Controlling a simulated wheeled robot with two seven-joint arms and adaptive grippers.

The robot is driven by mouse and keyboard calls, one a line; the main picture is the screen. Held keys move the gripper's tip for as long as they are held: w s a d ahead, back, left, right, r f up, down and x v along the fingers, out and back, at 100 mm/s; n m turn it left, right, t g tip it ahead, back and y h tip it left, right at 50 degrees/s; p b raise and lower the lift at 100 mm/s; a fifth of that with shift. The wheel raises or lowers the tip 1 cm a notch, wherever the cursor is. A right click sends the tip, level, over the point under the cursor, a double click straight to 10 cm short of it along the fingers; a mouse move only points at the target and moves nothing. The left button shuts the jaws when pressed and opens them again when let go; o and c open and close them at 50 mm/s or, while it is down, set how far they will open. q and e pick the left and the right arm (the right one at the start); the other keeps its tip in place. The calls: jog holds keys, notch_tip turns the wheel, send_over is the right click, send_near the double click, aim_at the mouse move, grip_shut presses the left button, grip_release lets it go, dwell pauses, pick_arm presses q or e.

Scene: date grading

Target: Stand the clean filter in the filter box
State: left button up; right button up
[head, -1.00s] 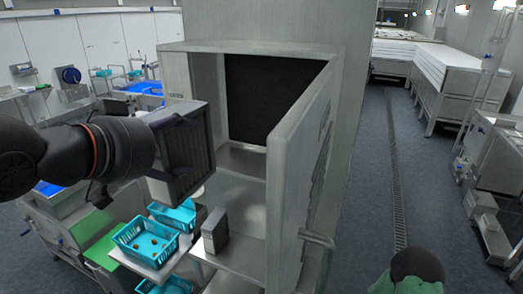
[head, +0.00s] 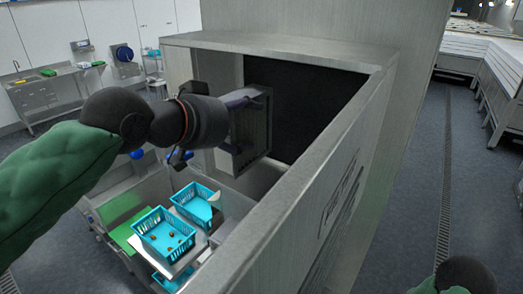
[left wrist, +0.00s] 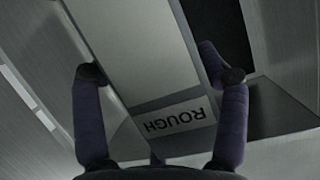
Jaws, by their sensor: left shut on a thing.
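The clean filter (head: 252,130), a dark pleated panel in a grey frame, is held upright in my left gripper (head: 240,101) in the head view. My left gripper is shut on it. The filter is at the opening of the filter box (head: 270,45), a tall grey metal cabinet with a dark back panel. I cannot tell how far inside it is. In the left wrist view, the fingers (left wrist: 160,75) stand either side of a grey panel, with an upside-down "ROUGH" label (left wrist: 174,118) near them. The right gripper is out of view.
Blue baskets (head: 165,236) with a few dates stand below left. Floor with a drain strip (head: 437,160) is clear at far right.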

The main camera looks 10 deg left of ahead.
aim_at(258, 136)
pick_arm(q)
jog(key=x, duration=0.4)
jog(key=shift+w+a+f+p, duration=0.15)
jog(key=shift+w+a+p, duration=0.15)
jog(key=shift+w, duration=0.25)
jog(key=w+f, duration=0.2)
jog(key=f, duration=0.1)
jog(key=w+f, duration=0.1)
jog(key=shift+d+f, duration=0.2)
jog(key=shift+w+d+f, duration=0.15)
jog(key=shift+w+f, duration=0.3)
notch_tip(258, 136, down, 3)
jog(key=shift+w+p, duration=0.1)
jog(key=shift+p, duration=0.3)
jog(key=shift+f, duration=0.2)
jog(key=shift+f, duration=0.15)
jog(key=o, duration=1.4)
